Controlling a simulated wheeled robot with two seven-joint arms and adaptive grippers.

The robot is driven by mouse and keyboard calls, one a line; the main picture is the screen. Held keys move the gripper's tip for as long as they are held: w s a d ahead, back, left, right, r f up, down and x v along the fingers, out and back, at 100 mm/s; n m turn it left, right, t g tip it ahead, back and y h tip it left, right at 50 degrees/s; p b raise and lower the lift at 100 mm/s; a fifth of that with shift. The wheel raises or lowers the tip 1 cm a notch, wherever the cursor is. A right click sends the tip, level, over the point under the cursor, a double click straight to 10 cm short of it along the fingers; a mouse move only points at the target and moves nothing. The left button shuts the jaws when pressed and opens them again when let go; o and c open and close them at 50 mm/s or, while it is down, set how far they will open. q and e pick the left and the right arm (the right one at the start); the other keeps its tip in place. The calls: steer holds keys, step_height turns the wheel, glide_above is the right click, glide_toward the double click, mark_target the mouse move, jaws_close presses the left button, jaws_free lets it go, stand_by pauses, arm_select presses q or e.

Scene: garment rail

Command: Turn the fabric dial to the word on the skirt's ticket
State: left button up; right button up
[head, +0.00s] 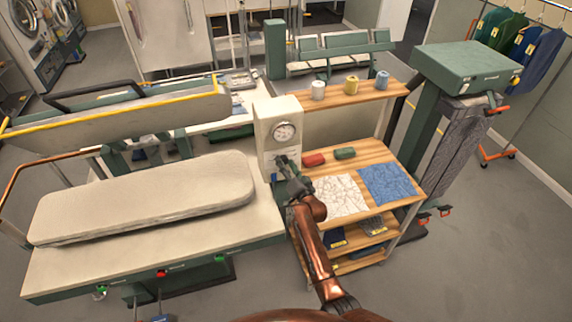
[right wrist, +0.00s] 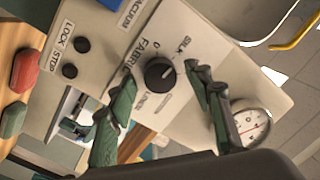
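The black fabric dial (right wrist: 160,74) is on the cream control box (head: 268,112), with the words FABRIC, SILK and LINEN printed around it. A small light mark shows on the dial, but I cannot tell surely which word it points at. My right gripper (right wrist: 159,70) is open, its two dark green fingers on either side of the dial with gaps between. In the head view my right gripper (head: 286,168) is at the box's lower front and hides the dial. My left gripper is not in view. I cannot identify the skirt or read any ticket.
A pressure gauge (head: 284,131) and LOCK and STOP buttons (right wrist: 76,58) are on the box. A wooden shelf unit (head: 378,152) with red and green blocks and cloths stands right. A padded pressing board (head: 145,195) lies left. Garments with yellow tickets (head: 500,30) hang far right.

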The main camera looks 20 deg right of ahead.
steer(key=c, duration=1.1)
steer(key=m, duration=0.5)
steer(key=shift+f+m, duration=0.15)
steer(key=shift+m, duration=0.25)
steer(key=m+t, duration=0.1)
steer(key=m, duration=0.4)
steer(key=shift+h, duration=0.3)
steer(key=shift+f, duration=0.1)
steer(key=o, duration=1.1)
steer(key=shift+o, duration=0.3)
